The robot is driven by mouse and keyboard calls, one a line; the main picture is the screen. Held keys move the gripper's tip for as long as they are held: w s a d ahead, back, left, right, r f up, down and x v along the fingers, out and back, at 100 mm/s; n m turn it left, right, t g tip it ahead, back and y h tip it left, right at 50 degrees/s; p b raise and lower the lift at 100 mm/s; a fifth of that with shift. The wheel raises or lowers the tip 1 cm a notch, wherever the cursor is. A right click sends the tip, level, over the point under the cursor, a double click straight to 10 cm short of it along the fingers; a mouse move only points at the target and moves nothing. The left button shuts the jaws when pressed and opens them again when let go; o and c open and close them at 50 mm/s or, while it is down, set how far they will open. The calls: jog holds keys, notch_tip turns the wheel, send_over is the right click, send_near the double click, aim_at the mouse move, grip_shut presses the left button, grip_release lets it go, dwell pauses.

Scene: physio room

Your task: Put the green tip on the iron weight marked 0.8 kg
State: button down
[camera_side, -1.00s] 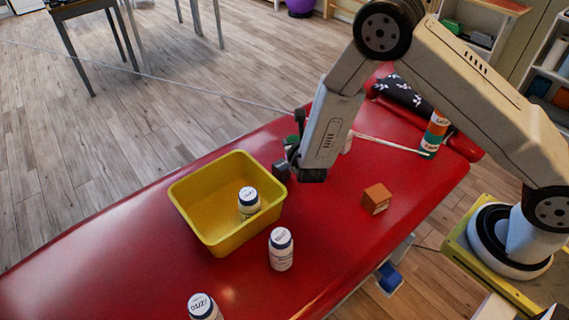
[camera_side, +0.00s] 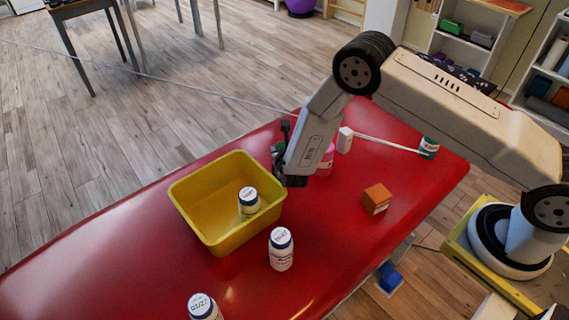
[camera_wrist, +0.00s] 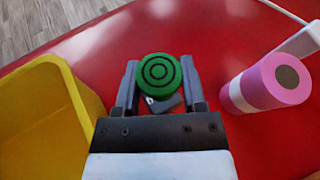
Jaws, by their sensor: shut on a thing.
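My gripper (camera_wrist: 160,85) is shut on a round green tip (camera_wrist: 158,72) with concentric rings on its face. In the side view my gripper (camera_side: 280,160) is over the red couch, just beyond the far right corner of the yellow bin, and a bit of the green tip (camera_side: 277,147) shows beside the jaws. In the wrist view a small grey piece with a pale patch (camera_wrist: 163,103) shows just below the tip; I cannot tell what it is or whether they touch. I cannot read a 0.8 kg mark anywhere.
The yellow bin (camera_side: 190,215) holds a white bottle (camera_side: 249,205). Other white bottles (camera_side: 281,253) (camera_side: 205,308) stand nearer. A pink cylinder (camera_wrist: 262,85) stands right of my gripper. An orange box (camera_side: 376,200), white block (camera_side: 345,140) and green-and-white container (camera_side: 429,148) are farther right.

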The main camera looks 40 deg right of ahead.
aim_at(281, 143)
jog(key=shift+f, duration=1.55)
jog(key=shift+f, duration=0.15)
jog(key=shift+c, duration=0.8)
grip_release()
jog(key=shift+r, duration=0.2)
jog(key=shift+v, duration=0.8)
jog(key=s+r, duration=0.1)
jog(key=r, duration=0.1)
jog(key=a+r, duration=0.1)
jog(key=r, duration=0.1)
jog(key=s+r, duration=0.1)
jog(key=r, duration=0.1)
jog(key=shift+s+a, duration=0.25)
jog(key=shift+s, duration=0.05)
jog(key=shift+r, duration=1.1)
